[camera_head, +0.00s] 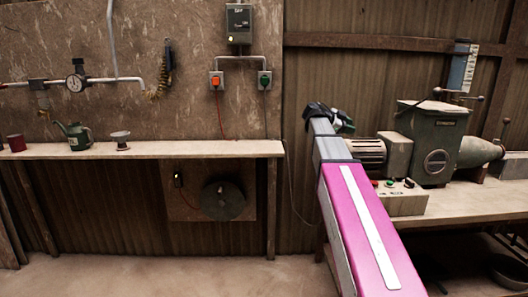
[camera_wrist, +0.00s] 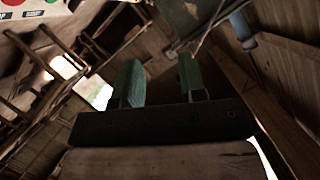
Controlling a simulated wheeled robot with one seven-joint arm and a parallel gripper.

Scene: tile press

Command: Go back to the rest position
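My gripper (camera_head: 338,118) is at the far end of my magenta and grey arm in the head view, raised in front of the wooden wall and just left of the green machine. In the wrist view my gripper (camera_wrist: 158,75) shows two green fingers standing apart, with nothing between them. In the head view the fingers are small and partly hidden by the wrist.
The right bench (camera_head: 470,203) carries a green machine (camera_head: 432,140) with a motor and a button box (camera_head: 402,203). A left shelf (camera_head: 220,149) holds a green can (camera_head: 78,137). A switch box (camera_head: 239,24) hangs above. Floor (camera_head: 140,277) at left is clear.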

